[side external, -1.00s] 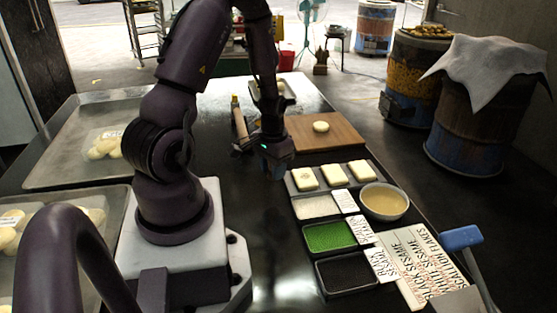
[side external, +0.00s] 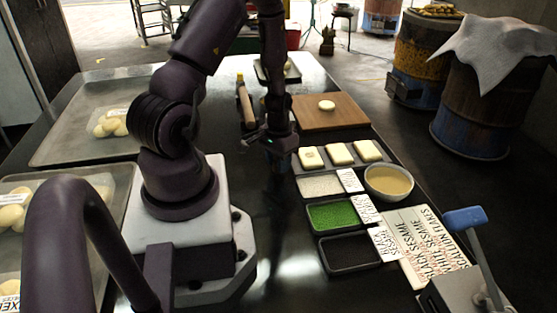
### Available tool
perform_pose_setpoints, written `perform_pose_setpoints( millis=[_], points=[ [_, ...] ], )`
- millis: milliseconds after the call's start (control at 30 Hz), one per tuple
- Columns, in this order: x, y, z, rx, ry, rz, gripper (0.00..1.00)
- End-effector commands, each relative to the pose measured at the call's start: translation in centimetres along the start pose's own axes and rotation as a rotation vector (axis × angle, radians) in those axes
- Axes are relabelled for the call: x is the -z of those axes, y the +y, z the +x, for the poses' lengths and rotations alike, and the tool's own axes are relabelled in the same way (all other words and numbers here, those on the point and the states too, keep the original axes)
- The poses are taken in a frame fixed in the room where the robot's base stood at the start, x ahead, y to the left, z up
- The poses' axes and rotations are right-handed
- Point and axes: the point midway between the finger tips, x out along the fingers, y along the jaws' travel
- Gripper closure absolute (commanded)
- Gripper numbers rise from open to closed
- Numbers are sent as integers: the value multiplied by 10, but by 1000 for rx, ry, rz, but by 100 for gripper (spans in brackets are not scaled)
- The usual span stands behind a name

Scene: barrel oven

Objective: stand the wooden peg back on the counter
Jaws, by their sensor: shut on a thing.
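My gripper (side external: 277,162) points down low over the dark counter (side external: 225,130), just left of the row of pale blocks. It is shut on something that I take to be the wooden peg. The gripper's dark body hides its fingertips and what they hold, so I cannot tell the peg's tilt or whether it touches the counter. A long wooden rod (side external: 246,103) with a yellowish end is behind and left of the gripper, apart from the jaws as far as I can see.
A wooden board (side external: 345,117) with a pale round of dough lies behind right. Pale blocks (side external: 340,154), a bowl (side external: 388,183), and trays of green (side external: 331,214) and dark seeds (side external: 348,252) stand at right. Large dough trays (side external: 75,145) are at left. Counter in front of the gripper is bare.

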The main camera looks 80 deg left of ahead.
Motion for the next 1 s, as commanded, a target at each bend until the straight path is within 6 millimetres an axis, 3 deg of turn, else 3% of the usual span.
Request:
perform_pose_setpoints(
  millis=[1000],
  points=[
    [0,0,9,0,-1,0,88]
  ],
)
